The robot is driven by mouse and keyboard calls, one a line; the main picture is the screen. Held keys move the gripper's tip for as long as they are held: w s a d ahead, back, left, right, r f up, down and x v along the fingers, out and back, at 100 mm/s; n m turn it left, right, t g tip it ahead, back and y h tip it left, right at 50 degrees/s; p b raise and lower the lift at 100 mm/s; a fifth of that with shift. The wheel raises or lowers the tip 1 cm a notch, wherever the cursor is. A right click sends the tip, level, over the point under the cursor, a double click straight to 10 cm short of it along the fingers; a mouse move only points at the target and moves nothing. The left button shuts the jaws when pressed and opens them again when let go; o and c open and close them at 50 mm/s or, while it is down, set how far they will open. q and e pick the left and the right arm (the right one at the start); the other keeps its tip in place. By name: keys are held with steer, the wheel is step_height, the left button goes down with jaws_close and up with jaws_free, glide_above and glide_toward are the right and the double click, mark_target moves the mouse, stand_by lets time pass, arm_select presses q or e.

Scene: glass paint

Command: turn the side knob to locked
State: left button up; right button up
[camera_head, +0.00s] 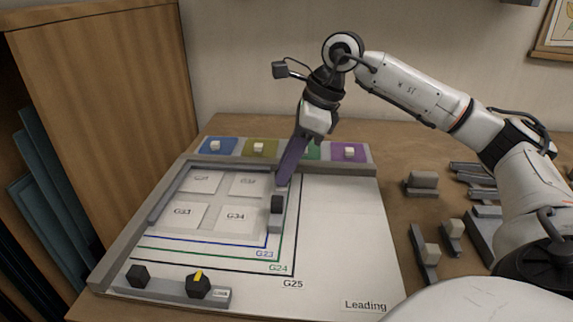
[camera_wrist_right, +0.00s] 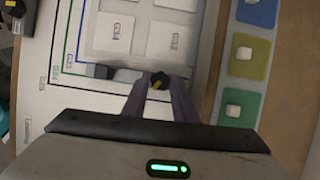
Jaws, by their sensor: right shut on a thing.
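I cannot read a locked mark beside the side knob. My left gripper is out of view.
A front strip (camera_head: 170,289) carries a black knob (camera_head: 138,274) and another black knob with a yellow pointer (camera_head: 198,285). Coloured pads with white blocks line the back edge. Grey parts (camera_head: 423,183) lie right of the board. A wooden cabinet (camera_head: 105,110) stands at left.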

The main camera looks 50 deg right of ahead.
steer(key=m, duration=0.2)
steer(key=m+h, duration=0.1)
steer(key=m, duration=0.1)
steer(key=m+t+h, duration=0.1)
steer(key=m, duration=0.1)
steer(key=shift+a+r+p, duration=0.1)
steer(key=shift+a+p, duration=0.15)
steer(key=shift+p, duration=0.1)
steer(key=m+h, duration=0.1)
steer(key=m, duration=0.2)
steer(key=shift+a+m+h+p, duration=0.1)
steer(key=shift+m+h+p, duration=0.2)
steer(key=shift+p, duration=0.05)
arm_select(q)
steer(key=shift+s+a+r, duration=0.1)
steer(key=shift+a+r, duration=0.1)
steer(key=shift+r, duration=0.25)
arm_select(e)
steer(key=shift+m+h, duration=0.4)
steer(key=shift+m, duration=0.5)
steer(key=o, duration=1)
steer(key=shift+o, duration=0.2)
arm_select(q)
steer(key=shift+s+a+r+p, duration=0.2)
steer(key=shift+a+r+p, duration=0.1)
steer(key=shift+p, duration=0.6)
arm_select(e)
steer(key=v, duration=1)
